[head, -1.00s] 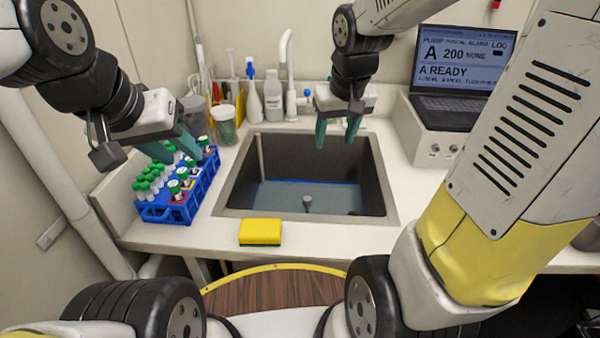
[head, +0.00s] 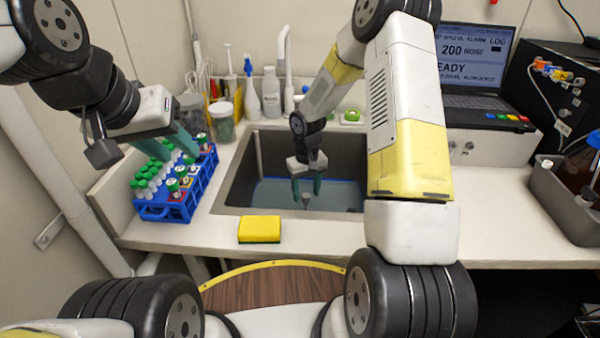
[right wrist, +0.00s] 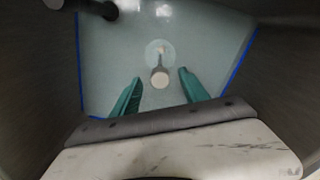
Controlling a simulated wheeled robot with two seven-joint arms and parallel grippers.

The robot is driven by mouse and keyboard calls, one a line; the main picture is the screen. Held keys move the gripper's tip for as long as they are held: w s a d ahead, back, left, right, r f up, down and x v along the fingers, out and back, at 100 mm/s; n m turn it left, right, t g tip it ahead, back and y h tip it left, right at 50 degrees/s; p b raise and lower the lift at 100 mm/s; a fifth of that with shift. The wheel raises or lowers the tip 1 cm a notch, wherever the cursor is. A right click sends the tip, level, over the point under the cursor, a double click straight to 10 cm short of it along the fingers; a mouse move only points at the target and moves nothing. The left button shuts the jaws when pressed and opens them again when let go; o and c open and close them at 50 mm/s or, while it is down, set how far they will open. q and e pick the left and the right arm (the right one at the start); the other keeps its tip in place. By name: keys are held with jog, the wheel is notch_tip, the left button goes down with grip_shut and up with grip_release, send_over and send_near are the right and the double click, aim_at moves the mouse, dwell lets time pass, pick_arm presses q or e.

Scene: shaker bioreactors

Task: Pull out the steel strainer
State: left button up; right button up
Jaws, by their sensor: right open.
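The steel strainer (head: 306,201) shows as a small upright grey post with a round top on the floor of the sink (head: 232,185). In the right wrist view the strainer (right wrist: 160,77) stands on a pale disc, beyond and between my fingertips. My right gripper (head: 306,198) is inside the sink, pointing down, with teal fingers apart on either side of the strainer's line. It is open and empty, and the strainer appears below the fingertips, not touched. My left gripper (head: 172,150) hangs over the blue tube rack, its teal fingers apart and partly mixed with the tubes in view.
The blue rack (head: 165,211) of green-capped tubes stands left of the sink. A yellow sponge (head: 259,229) lies at the counter's front edge. Bottles (head: 271,92) and a faucet (head: 287,55) line the back. A laptop (head: 470,65) stands at the right. The sink walls enclose my right gripper.

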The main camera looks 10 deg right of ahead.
aim_at(306, 205)
jog(key=shift+f, duration=3.6)
grip_shut()
jog(key=shift+r, duration=0.45)
jog(key=shift+r, duration=0.3)
jog(key=shift+r, duration=0.2)
jog(key=shift+r, duration=0.35)
jog(key=shift+r, duration=0.2)
